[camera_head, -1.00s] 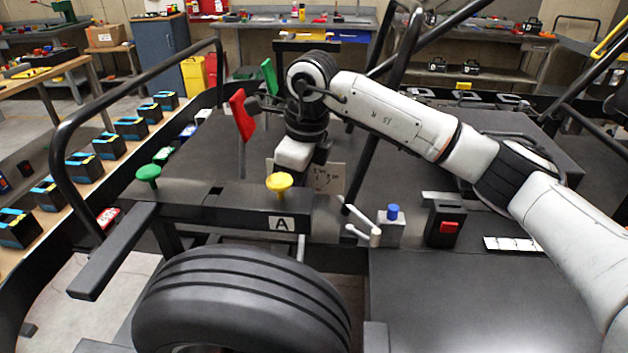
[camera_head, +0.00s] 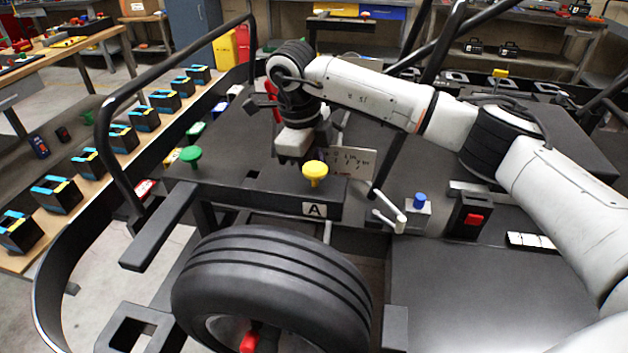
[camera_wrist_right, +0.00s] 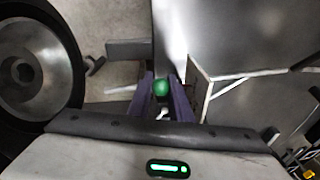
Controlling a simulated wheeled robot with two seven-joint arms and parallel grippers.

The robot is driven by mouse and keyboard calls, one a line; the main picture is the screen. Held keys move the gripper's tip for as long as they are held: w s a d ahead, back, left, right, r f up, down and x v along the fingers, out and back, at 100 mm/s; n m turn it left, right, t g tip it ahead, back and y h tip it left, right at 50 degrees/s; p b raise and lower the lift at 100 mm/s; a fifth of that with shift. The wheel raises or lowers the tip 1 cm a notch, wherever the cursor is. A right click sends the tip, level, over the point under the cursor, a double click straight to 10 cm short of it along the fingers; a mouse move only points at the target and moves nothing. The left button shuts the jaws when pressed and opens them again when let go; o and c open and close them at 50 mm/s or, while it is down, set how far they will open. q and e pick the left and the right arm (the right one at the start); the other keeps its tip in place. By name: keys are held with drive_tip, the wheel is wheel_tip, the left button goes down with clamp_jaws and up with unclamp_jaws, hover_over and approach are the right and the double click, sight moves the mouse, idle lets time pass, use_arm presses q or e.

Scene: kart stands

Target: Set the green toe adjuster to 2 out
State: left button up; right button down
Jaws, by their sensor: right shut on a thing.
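My right gripper (camera_head: 290,160) points down behind the black beam with the A label, left of the white scale card (camera_head: 352,163). In the right wrist view a round green part, the green toe adjuster (camera_wrist_right: 161,88), sits between the dark fingers of my right gripper (camera_wrist_right: 162,100), which are shut on it. In the head view that adjuster is hidden behind the gripper and beam. The card's marks are too small to read surely, so I cannot tell the setting. My left gripper is not in view.
A yellow knob (camera_head: 314,170) stands on the beam close in front of my gripper; a green knob (camera_head: 191,155) stands further left. A tyre (camera_head: 270,290) is in front. A blue-topped valve (camera_head: 419,201) and a box with a red switch (camera_head: 470,217) are to the right.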

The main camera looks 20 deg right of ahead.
drive_tip(key=c, duration=1.9)
unclamp_jaws()
drive_tip(key=shift+c, duration=0.2)
drive_tip(key=r, duration=0.3)
drive_tip(key=a+r, duration=0.1)
drive_tip(key=r, duration=0.3)
drive_tip(key=r+b, duration=0.1)
drive_tip(key=r, duration=0.2)
drive_tip(key=shift+w+a+r, duration=0.15)
drive_tip(key=shift+a+r, duration=0.05)
drive_tip(key=shift+a, duration=0.15)
drive_tip(key=shift+f, duration=0.15)
drive_tip(key=f, duration=0.3)
drive_tip(key=d+f, duration=0.1)
drive_tip(key=f, duration=0.2)
drive_tip(key=f+p, duration=0.1)
drive_tip(key=f, duration=0.2)
drive_tip(key=shift+d+f, duration=0.3)
drive_tip(key=shift+f, duration=0.3)
drive_tip(key=shift+s+d+r, duration=0.1)
drive_tip(key=shift+s+d, duration=0.05)
drive_tip(key=shift+s, duration=0.05)
